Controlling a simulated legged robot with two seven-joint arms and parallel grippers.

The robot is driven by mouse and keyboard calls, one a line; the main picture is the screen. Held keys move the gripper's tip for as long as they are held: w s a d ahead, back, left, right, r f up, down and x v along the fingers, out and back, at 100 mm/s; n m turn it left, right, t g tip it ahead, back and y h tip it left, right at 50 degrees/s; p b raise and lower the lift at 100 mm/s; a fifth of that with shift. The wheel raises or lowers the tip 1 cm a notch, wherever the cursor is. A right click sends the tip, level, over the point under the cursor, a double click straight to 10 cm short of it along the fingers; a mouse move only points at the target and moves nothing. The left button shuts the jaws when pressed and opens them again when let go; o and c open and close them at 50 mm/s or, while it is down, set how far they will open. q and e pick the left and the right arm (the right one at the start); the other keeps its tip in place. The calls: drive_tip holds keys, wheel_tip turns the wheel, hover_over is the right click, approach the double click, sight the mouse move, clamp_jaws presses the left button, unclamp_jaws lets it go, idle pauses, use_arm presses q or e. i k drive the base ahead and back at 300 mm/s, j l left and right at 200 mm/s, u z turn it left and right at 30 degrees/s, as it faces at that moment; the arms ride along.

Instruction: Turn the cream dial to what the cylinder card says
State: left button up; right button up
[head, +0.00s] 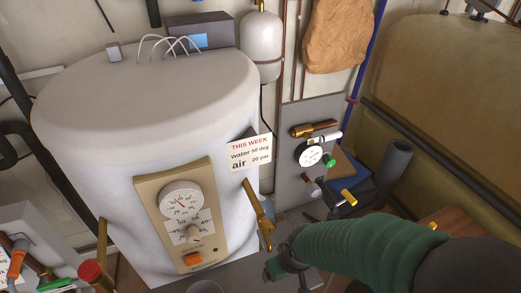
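The cream dial (193,233) is a small knob on a white printed scale on the tan panel (208,190) at the front of the white cylinder (85,130). The scale figures are too small to read surely, and so is the dial's exact setting. The cylinder card (249,153) hangs at the cylinder's right side and reads "THIS WEEK", water about 50 deg, air 20 psi. My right gripper (277,264), on the green arm, is at the lower middle, right of the panel and apart from the dial. Its fingers are unclear. My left gripper is out of view.
A round gauge (181,202) sits above the dial and an orange switch (193,258) below it. A red-capped pipe (91,271) is at lower left. A grey board (293,170) carries another gauge (308,153).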

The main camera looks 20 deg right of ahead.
sight(193, 236)
drive_tip(key=k+j, duration=0.45)
drive_tip(key=j, duration=0.15)
drive_tip(key=k+j, duration=0.4)
drive_tip(key=j, duration=0.2)
drive_tip(key=j+z, duration=0.05)
